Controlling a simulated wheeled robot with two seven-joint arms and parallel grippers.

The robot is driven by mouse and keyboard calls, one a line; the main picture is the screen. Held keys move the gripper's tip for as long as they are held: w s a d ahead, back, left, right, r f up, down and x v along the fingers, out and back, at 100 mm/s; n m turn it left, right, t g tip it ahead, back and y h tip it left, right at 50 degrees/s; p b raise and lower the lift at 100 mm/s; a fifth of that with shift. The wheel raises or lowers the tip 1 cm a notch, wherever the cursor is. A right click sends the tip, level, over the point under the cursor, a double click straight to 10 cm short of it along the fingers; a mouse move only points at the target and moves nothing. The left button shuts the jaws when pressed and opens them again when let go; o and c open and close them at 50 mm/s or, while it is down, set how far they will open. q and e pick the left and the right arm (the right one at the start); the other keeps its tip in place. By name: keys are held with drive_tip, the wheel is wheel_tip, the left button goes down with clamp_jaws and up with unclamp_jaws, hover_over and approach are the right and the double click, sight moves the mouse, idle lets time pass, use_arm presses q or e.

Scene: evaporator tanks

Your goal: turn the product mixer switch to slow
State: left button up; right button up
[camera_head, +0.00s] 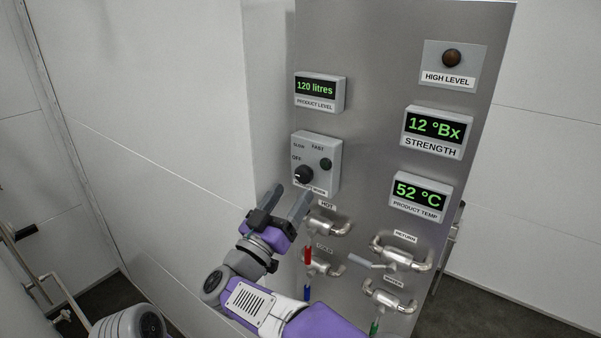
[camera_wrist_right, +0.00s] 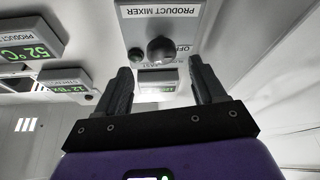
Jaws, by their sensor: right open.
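The product mixer switch is a black round knob (camera_head: 304,174) on a grey box (camera_head: 331,151) on the steel panel, with OFF, SLOW and FAST printed around it. The knob's exact pointing is too small to read for sure. My right gripper (camera_head: 290,196) is open and empty, just below and in front of the knob, its fingers pointing up at the box. In the right wrist view the knob (camera_wrist_right: 161,50) shows beyond and between the two open fingertips (camera_wrist_right: 160,70), apart from them. The PRODUCT MIXER label is partly hidden by a finger in the head view. My left gripper is out of view.
A product level display (camera_head: 318,91) is above the box. Strength (camera_head: 433,130) and product temp (camera_head: 418,194) displays are on the right. Several pipe valves, including the hot valve (camera_head: 330,223), stick out below, close to my right gripper. The left wall is bare.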

sight(301, 180)
drive_tip(key=x, duration=0.3)
drive_tip(key=p+x, duration=0.1)
drive_tip(key=x, duration=0.1)
drive_tip(key=shift+w+f, duration=0.25)
drive_tip(key=shift+r, duration=0.1)
drive_tip(key=shift+s+d, duration=0.1)
drive_tip(key=shift+s, duration=0.05)
drive_tip(key=shift+w, duration=0.2)
drive_tip(key=shift+c, duration=1.1)
drive_tip(key=c, duration=0.8)
